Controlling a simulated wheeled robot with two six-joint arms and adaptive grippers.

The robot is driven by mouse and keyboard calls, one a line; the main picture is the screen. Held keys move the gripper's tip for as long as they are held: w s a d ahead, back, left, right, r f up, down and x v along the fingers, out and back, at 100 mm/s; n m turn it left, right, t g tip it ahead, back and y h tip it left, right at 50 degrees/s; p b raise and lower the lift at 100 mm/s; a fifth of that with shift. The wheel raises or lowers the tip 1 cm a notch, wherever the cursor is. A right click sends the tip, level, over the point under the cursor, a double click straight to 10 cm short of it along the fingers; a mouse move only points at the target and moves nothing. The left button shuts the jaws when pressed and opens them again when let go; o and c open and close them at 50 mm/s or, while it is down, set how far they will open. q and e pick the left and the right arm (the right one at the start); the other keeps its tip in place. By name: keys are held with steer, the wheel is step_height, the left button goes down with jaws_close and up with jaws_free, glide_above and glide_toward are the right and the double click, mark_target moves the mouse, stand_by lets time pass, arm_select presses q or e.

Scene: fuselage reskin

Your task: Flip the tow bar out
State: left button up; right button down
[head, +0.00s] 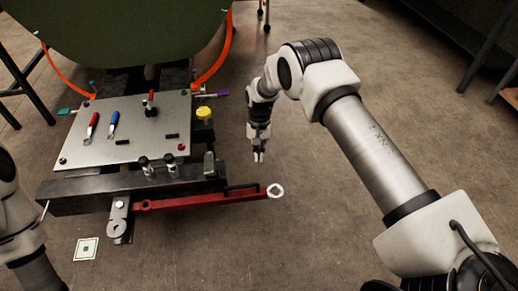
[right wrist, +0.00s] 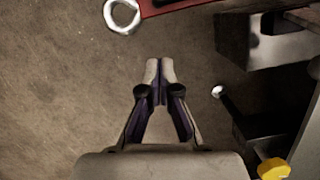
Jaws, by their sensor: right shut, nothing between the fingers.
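The red tow bar (head: 200,201) lies along the front of the dark cart frame in the head view, folded sideways from its hinge at the left. Its pale ring end (head: 275,191) sticks out past the frame's right end. The ring also shows at the top of the right wrist view (right wrist: 122,17), with part of the red bar (right wrist: 170,6). My right gripper (head: 258,157) points down, shut and empty, behind and a little left of the ring, apart from it. Its fingertips (right wrist: 159,68) meet in the right wrist view. My left gripper is out of view.
A white marker card (head: 87,248) lies on the floor. The floor right of the cart is clear.

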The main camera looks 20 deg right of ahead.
steer(key=s+a+f+b, duration=0.2)
steer(key=s+f, duration=0.2)
steer(key=shift+s, duration=0.15)
